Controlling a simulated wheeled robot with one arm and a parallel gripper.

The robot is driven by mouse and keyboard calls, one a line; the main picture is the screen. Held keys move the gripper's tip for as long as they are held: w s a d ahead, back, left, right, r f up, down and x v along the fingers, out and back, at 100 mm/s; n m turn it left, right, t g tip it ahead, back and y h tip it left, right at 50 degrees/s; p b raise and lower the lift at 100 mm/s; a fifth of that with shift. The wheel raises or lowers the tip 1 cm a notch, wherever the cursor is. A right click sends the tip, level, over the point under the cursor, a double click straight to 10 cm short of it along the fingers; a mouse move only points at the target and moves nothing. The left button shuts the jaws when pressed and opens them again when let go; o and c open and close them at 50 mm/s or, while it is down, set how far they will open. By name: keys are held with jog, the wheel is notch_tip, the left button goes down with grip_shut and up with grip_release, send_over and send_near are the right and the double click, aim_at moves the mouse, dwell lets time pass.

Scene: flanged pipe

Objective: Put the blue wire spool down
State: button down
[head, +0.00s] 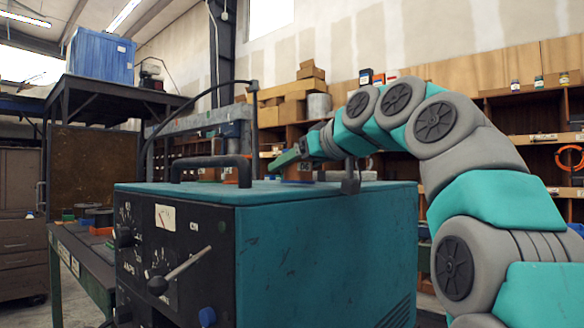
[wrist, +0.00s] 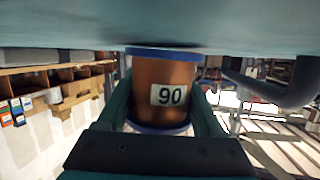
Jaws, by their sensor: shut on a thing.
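The wire spool (wrist: 163,88) has copper-brown windings, blue flanges and a white label reading 90 in the wrist view. My gripper (wrist: 162,108) is shut on it, one teal finger at each side. One blue flange lies at or very close to the teal surface (wrist: 60,30) across the top of the wrist picture; I cannot tell whether they touch. In the head view my gripper (head: 285,159) is over the far part of the teal machine's top (head: 270,191).
The machine has a handle (head: 210,162) on top and a front panel with knobs and a lever. A bent bar (head: 250,120) rises behind it. A blue crate (head: 100,55) stands on a dark frame at left. Shelves with boxes (head: 290,100) line the back wall.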

jog(key=shift+r, duration=0.1)
grip_release()
dwell(0.4)
jog(key=shift+s, duration=0.1)
jog(key=v, duration=1.1)
jog(key=shift+s+d+r+b, duration=0.1)
jog(key=shift+s+d+b, duration=0.15)
jog(key=shift+d+b, duration=0.1)
